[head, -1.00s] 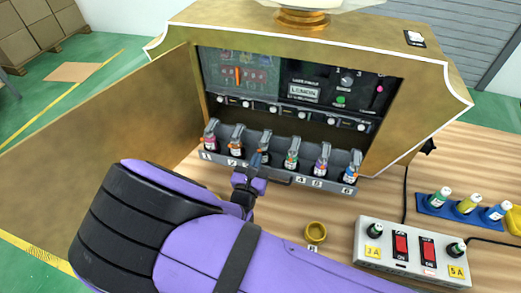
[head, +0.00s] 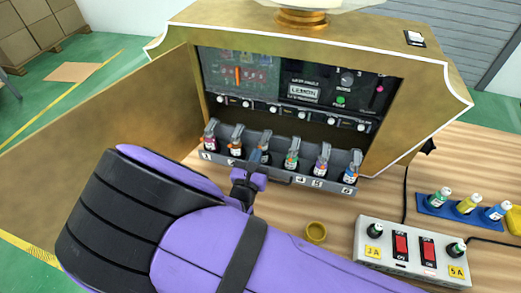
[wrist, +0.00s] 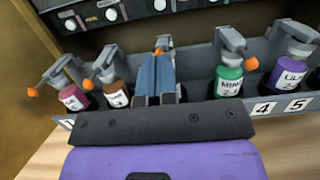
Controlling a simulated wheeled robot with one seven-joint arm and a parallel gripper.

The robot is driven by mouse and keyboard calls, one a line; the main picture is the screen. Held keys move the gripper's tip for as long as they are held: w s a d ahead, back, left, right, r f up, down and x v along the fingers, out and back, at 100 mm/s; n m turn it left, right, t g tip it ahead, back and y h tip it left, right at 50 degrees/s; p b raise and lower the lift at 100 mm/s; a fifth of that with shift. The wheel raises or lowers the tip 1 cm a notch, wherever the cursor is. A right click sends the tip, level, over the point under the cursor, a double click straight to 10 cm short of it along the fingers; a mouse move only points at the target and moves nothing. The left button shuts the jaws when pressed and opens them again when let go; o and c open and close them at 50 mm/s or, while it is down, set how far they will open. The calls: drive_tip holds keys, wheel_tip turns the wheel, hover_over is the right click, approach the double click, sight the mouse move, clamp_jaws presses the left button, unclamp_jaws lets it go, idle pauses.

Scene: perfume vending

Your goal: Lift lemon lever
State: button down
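The rack (head: 282,178) inside the open machine holds a row of bottles, each under a grey lever with an orange tip. My gripper (head: 256,160) is at the third place from the left. In the wrist view, its two blue fingers (wrist: 156,76) lie side by side with almost no gap, in front of the third lever (wrist: 163,43). That lever and its orange tip show just beyond the fingertips; I cannot tell whether they touch. The third bottle is hidden behind the fingers, so its label is unreadable. The machine's display (head: 304,92) reads LEMON.
The open door (head: 110,135) stands to the left. Close beside my fingers are the brown bottle (wrist: 116,95) and green bottle (wrist: 229,82) with their levers.

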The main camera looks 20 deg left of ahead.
drive_tip(key=shift+w+r, duration=0.15)
drive_tip(key=shift+r, duration=0.45)
drive_tip(key=shift+w+r, duration=0.25)
drive_tip(key=shift+r, duration=0.5)
drive_tip(key=shift+w+a+r, duration=0.1)
drive_tip(key=shift+w+r, duration=0.35)
drive_tip(key=shift+r, duration=0.25)
drive_tip(key=shift+w+a+r, duration=0.1)
drive_tip(key=shift+w+r, duration=0.45)
idle(0.3)
